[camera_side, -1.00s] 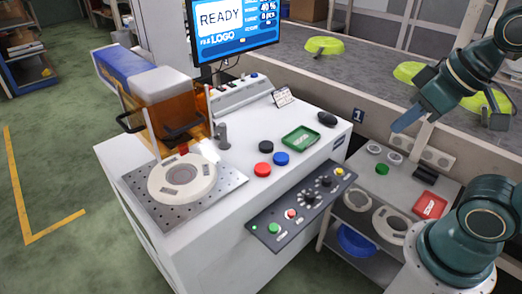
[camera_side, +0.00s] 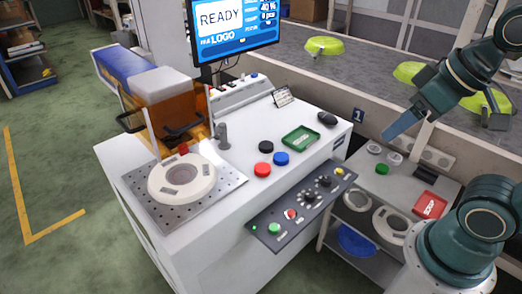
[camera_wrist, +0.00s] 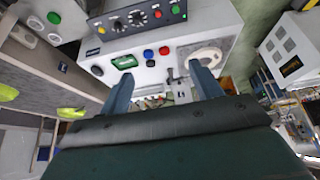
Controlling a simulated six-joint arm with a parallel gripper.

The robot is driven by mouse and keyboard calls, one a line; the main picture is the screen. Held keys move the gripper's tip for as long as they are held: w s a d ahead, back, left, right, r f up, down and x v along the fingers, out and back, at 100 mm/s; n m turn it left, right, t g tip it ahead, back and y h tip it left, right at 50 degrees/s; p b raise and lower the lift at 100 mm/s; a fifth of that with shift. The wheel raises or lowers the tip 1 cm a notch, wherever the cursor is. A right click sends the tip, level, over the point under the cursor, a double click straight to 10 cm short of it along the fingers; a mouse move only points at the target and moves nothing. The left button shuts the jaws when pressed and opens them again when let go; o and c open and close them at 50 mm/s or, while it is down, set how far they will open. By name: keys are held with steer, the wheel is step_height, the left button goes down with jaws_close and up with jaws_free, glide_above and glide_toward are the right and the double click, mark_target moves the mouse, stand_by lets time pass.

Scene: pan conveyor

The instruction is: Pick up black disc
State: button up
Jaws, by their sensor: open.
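The black disc (camera_side: 266,147) lies flat on the white machine top, just behind the red disc (camera_side: 262,169) and beside the blue disc (camera_side: 281,158). In the wrist view the black disc (camera_wrist: 150,63) shows between my finger lines, close to the red and blue discs. My gripper (camera_side: 390,135) is up at the right in the side view, well away from the disc and above the small side table. In the wrist view its two fingers (camera_wrist: 160,76) are spread apart with nothing between them.
A metal post (camera_side: 222,137) and a round white fixture (camera_side: 182,179) are to the left. A monitor (camera_side: 234,32) stands behind. Lime pans (camera_side: 409,72) lie on the conveyor.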

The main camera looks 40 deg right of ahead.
steer(key=shift+o, duration=0.6)
steer(key=shift+w, duration=0.1)
steer(key=w+d+f+m+g+y, duration=0.1)
steer(key=w+d+m, duration=0.1)
steer(key=w+m, duration=0.75)
steer(key=w+d+f+m+g, duration=0.15)
steer(key=w+m, duration=0.35)
steer(key=w, duration=1)
steer(key=w+d+f+m+y, duration=0.1)
steer(key=w+d+f+m, duration=0.4)
steer(key=f, duration=0.4)
steer(key=w+d+f+m+y, duration=0.1)
steer(key=w+d+f+m, duration=0.5)
steer(key=w+f+m, duration=0.2)
steer(key=shift+w+f, duration=0.8)
steer(key=shift+f, duration=0.1)
